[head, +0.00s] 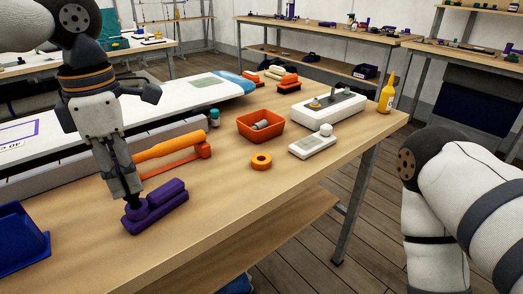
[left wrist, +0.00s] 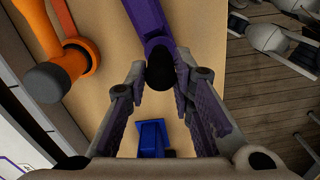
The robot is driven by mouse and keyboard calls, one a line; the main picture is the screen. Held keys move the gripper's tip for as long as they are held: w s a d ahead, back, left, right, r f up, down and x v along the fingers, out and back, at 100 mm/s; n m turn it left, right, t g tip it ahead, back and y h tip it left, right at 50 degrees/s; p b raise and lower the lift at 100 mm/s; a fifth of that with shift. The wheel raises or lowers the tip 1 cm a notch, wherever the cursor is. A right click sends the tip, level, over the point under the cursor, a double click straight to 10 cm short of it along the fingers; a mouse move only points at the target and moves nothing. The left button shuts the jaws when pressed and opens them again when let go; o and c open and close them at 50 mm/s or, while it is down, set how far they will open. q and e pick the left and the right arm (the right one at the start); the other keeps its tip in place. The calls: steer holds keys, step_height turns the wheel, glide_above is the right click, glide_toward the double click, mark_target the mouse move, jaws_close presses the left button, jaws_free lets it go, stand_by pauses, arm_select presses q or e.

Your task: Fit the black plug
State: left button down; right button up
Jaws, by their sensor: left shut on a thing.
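My left gripper (head: 132,200) points down at the near left of the bench, at the left end of a long purple piece (head: 168,203). It is shut on the black plug (left wrist: 160,72), whose dark round end shows between the fingertips in the left wrist view. The purple piece also shows in that view (left wrist: 150,22), right behind the plug. Whether the plug sits in the purple piece or only against it, I cannot tell. In the head view the fingers mostly hide the plug. My right gripper is out of view; only part of my right arm shows.
An orange-handled tool (head: 168,150) lies just behind the purple piece. A blue bin (head: 22,245) stands at the left edge. A long white board (head: 170,103) lies behind. An orange tray (head: 262,126) and orange ring (head: 261,161) are to the right. The front bench strip is clear.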

arm_select(q)
steer(key=shift+f, duration=0.25)
stand_by(0.7)
steer(key=shift+f, duration=1)
steer(key=c, duration=1.3)
jaws_free()
step_height(320, 180, up, 12)
